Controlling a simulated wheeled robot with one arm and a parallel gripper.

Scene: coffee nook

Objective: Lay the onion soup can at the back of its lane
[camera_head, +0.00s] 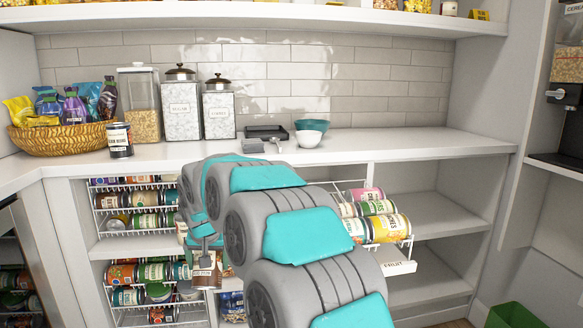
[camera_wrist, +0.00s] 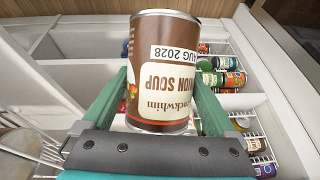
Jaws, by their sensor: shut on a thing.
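The onion soup can (camera_wrist: 165,75) is brown and white, and its label reads upside down in the wrist view. My gripper (camera_wrist: 160,92) is shut on it, with one green finger on each side. In the head view the can (camera_head: 206,272) shows partly below my gripper (camera_head: 205,245), in front of the left racks. A wire can rack (camera_head: 120,231) holds lying cans on the upper left shelf. A lower left rack (camera_head: 125,319) also holds lying cans. Which lane belongs to onion soup cannot be told. My arm hides the middle of the shelving.
A right wire rack with lying cans has a fruit sign (camera_head: 398,267). A dark-labelled can (camera_head: 119,140) stands on the counter (camera_head: 400,143) beside a basket (camera_head: 62,139). Canisters (camera_head: 182,110), bowls (camera_head: 308,138) and a dark tray (camera_head: 266,132) stand behind. The right shelves have bare room.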

